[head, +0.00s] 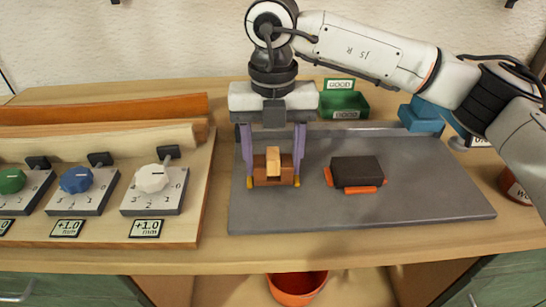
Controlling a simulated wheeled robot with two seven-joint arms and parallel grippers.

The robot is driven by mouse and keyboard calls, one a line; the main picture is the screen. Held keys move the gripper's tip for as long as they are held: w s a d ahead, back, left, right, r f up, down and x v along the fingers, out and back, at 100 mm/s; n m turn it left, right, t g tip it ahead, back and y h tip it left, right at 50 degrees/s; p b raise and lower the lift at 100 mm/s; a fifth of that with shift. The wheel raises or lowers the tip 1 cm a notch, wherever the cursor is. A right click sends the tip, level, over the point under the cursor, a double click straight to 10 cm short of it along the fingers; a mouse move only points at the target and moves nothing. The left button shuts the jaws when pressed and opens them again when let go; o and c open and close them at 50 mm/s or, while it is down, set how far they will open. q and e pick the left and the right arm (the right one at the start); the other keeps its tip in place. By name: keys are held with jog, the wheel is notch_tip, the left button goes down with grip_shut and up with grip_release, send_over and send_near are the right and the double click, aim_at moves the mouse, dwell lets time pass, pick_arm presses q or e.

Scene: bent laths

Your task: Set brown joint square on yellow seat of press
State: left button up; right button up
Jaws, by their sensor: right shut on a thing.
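My right gripper (273,183) comes down from above at the middle, with purple fingers and yellow tips. It is shut on a brown block with a lighter tan wooden piece on top, which looks like the brown joint square (260,176). The fingers hold it at its left and right sides, over the grey mat. I cannot tell whether its underside touches the mat. A dark block with orange parts at its lower edge (357,171) lies on the mat to the right, apart from the gripper. I cannot make out a press with a yellow seat. My left gripper is not in view.
The grey mat (430,195) is clear at its right and front. Dial units with green, blue and white knobs (153,180) stand at left, before long laths (110,108). A green bin (345,104) and a blue object (422,117) stand behind. An orange bucket (297,288) is below.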

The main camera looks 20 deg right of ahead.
jog(key=shift+f, duration=0.35)
jog(key=o, duration=1.1)
jog(key=shift+o, duration=0.2)
